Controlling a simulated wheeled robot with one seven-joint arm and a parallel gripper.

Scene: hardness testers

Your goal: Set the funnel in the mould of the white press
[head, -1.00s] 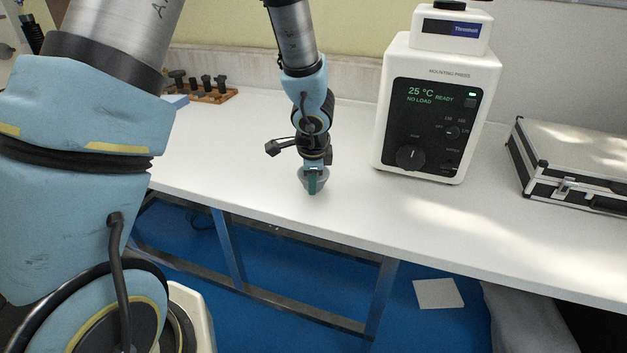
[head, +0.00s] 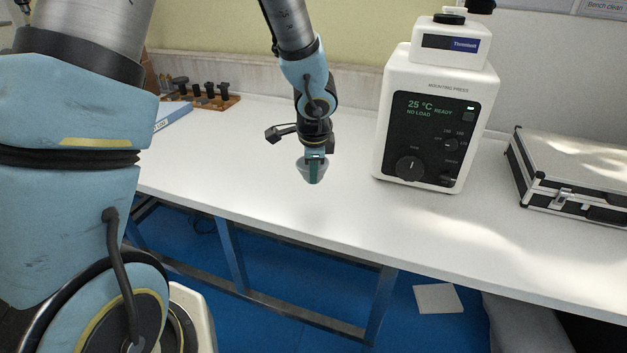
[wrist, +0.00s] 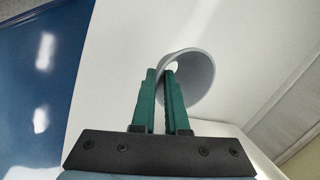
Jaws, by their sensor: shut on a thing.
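A grey funnel (head: 312,172) hangs from my gripper (head: 315,158) above the white bench, left of the press. In the wrist view the funnel (wrist: 199,82) shows its round wide mouth. The green fingers of my gripper (wrist: 165,80) are shut on its wall, one finger inside the mouth and one outside. The white mounting press (head: 440,75) stands at the back right of the gripper. Its dark panel reads 25 °C, READY, NO LOAD. The mould opening cannot be seen from here; a white head part (head: 450,42) with a black cap sits on top of the press.
The bench (head: 270,195) is clear between the gripper and the press. A silver case (head: 575,165) with black edges lies to the right. A wooden rack (head: 215,100) of dark tools and a blue-white book (head: 172,115) stand at the back left.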

